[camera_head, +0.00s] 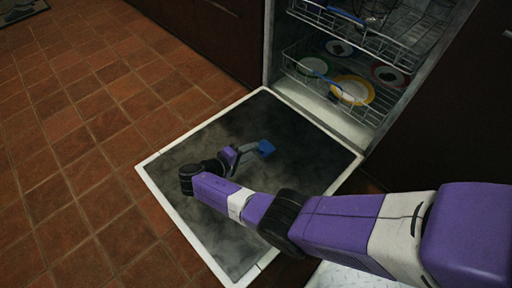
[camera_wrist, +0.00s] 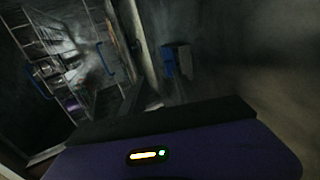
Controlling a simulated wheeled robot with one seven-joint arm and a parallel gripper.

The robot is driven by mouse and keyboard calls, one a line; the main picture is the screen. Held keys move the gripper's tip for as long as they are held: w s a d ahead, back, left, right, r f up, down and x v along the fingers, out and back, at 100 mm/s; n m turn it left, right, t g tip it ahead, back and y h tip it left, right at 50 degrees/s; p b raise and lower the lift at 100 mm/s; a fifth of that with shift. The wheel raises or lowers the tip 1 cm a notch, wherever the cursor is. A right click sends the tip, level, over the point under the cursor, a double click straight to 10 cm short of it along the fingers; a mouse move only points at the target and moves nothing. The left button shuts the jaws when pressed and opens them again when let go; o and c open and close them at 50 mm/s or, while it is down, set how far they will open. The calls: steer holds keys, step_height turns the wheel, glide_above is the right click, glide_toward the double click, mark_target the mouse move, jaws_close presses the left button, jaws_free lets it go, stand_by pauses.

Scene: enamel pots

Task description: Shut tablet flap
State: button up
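The dishwasher door (camera_head: 190,150) lies open and flat, its dark inner face up. On it sits a grey dispenser (camera_wrist: 181,56) with a blue flap (camera_head: 265,148). The flap looks raised from the door; its exact angle is hard to tell. In the wrist view the blue flap (camera_wrist: 168,64) shows as a narrow strip at the dispenser's left side. My gripper (camera_head: 240,153) is over the door, just left of the blue flap. I cannot tell whether it touches the flap. Its fingertips are not clear in either view, and nothing is seen held.
The dishwasher's lower rack (camera_head: 310,78) holds several coloured plates, with the upper rack (camera_head: 375,35) above it. Dark cabinets flank the machine. Tiled floor (camera_head: 75,150) is open on the left. My arm crosses the near right part of the door.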

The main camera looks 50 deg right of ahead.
steer(key=v, duration=0.4)
steer(key=shift+p, duration=0.3)
